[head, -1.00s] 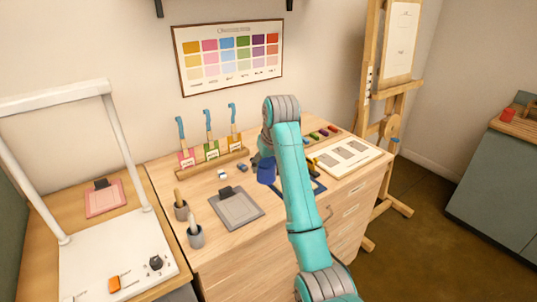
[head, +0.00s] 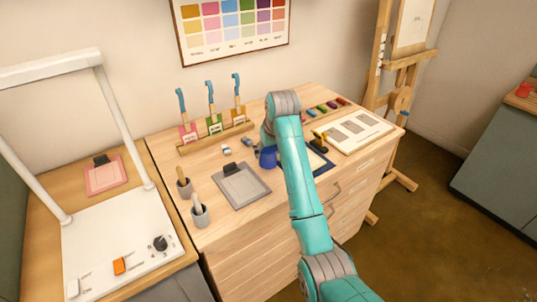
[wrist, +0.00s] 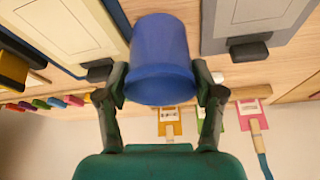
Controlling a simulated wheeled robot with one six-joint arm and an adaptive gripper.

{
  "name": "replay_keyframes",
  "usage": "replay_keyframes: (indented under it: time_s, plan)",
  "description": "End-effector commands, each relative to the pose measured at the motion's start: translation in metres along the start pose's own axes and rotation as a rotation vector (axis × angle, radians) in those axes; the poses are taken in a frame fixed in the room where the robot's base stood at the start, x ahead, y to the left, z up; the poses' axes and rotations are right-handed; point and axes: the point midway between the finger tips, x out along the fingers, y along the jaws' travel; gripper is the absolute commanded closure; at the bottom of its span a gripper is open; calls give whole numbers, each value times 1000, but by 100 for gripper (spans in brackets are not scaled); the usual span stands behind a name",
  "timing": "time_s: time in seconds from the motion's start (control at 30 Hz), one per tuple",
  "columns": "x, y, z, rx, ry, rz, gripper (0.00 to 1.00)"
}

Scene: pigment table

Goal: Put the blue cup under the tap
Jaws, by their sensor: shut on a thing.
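The blue cup (head: 268,157) is at the left side of my arm's end in the head view, over the wooden table (head: 215,240). In the wrist view the cup (wrist: 162,60) sits between the two dark fingers of my gripper (wrist: 160,82), which is shut on its sides. In the head view my arm hides most of the gripper and part of the cup. I cannot tell exactly how high the cup is above the table. No tap can be made out in either view.
A rack (head: 215,138) with blue-handled tools is behind. A white framed stand (head: 120,235) is at far left. Crayons and a patterned board (head: 355,131) lie right of my arm.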

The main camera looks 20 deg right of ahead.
Motion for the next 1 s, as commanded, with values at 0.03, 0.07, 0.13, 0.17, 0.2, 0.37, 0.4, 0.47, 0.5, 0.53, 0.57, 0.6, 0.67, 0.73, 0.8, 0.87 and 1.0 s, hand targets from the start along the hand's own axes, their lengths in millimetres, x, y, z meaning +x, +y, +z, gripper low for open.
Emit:
replay_keyframes:
  time_s: [0.03, 0.07, 0.13, 0.17, 0.2, 0.37, 0.4, 0.47, 0.5, 0.53, 0.57, 0.6, 0.67, 0.73, 0.8, 0.87, 1.0]
  plan:
    - [8, 0, 4, 0, -3, 0, 67]
    - [11, 0, 6, 0, -3, 0, 67]
    - [17, 0, 8, 0, -2, 0, 67]
    - [18, 0, 8, 0, -1, 0, 67]
    - [18, 0, 8, 0, -1, 0, 67]
    - [18, 0, 8, 0, -1, 0, 67]
    - [18, 0, 8, 0, -1, 0, 67]
    - [19, 0, 8, 0, -1, 0, 67]
    - [20, 0, 9, 0, -1, 0, 67]
    - [20, 0, 8, 0, -1, 0, 25]
    - [20, 0, 8, 0, -1, 0, 18]
    - [20, 0, 8, 0, -1, 0, 8]
    - [20, 0, 8, 0, -1, 0, 8]
    - [20, 0, 8, 0, -1, 0, 8]
    - [20, 0, 8, 0, -1, 0, 8]
    - [20, 0, 8, 0, -1, 0, 8]
    - [17, 0, 7, 0, 0, 0, 8]
